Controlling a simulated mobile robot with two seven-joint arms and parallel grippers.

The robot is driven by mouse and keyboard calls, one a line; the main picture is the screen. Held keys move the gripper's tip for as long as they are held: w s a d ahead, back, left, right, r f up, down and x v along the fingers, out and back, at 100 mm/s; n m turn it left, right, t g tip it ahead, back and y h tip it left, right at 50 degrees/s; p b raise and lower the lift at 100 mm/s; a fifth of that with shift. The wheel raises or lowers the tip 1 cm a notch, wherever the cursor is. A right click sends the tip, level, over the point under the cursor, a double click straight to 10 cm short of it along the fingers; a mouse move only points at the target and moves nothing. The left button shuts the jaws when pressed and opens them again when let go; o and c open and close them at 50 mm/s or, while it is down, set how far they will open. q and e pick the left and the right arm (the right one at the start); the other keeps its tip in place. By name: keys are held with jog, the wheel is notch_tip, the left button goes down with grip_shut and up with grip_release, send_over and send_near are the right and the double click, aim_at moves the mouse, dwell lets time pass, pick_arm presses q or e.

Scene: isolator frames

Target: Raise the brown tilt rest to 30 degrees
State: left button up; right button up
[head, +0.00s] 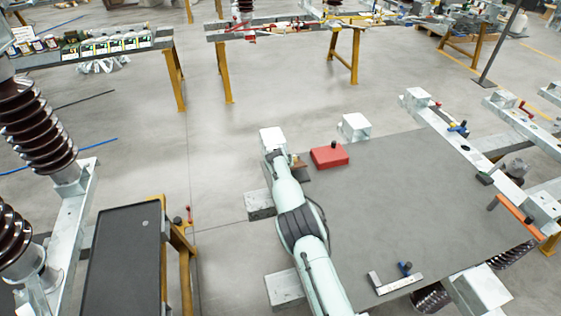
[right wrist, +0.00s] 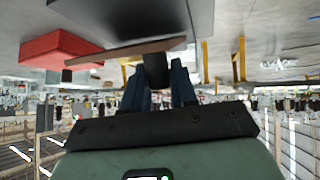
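The brown tilt rest (head: 303,173) is at the left edge of the dark grey tabletop, partly hidden by my right arm. In the right wrist view its brown plate (right wrist: 125,50) shows as a thin slanted strip, with a dark round knob (right wrist: 156,70) at its end. My right gripper (right wrist: 160,85) is at this knob, with one finger on each side; whether both fingers press on it is unclear. In the head view the right gripper's fingertips are hidden. My left gripper is in neither view.
A red block (head: 330,157) with a black knob stands close right of the tilt rest. A metal angle piece (head: 394,284) with a blue knob lies near the front. The tabletop's (head: 420,200) middle is clear. A black tray (head: 125,260) stands left.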

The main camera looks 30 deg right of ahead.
jog(key=shift+w+r, duration=0.1)
jog(key=shift+r, duration=0.25)
grip_shut()
jog(key=shift+w+f, duration=0.1)
jog(key=shift+w, duration=0.1)
jog(key=o, duration=0.7)
grip_release()
jog(key=shift+c, duration=0.2)
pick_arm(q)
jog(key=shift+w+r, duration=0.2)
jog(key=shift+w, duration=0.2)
pick_arm(e)
jog(key=shift+o, duration=0.9)
jog(key=b+v, duration=0.2)
jog(key=v, duration=0.1)
jog(key=shift+s+a, duration=0.25)
jog(key=shift+s, duration=0.15)
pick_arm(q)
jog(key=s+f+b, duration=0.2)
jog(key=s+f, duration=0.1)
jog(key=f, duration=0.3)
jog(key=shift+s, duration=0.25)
pick_arm(e)
jog(key=v, duration=0.9)
jog(key=shift+r, duration=0.4)
jog(key=shift+s, duration=0.1)
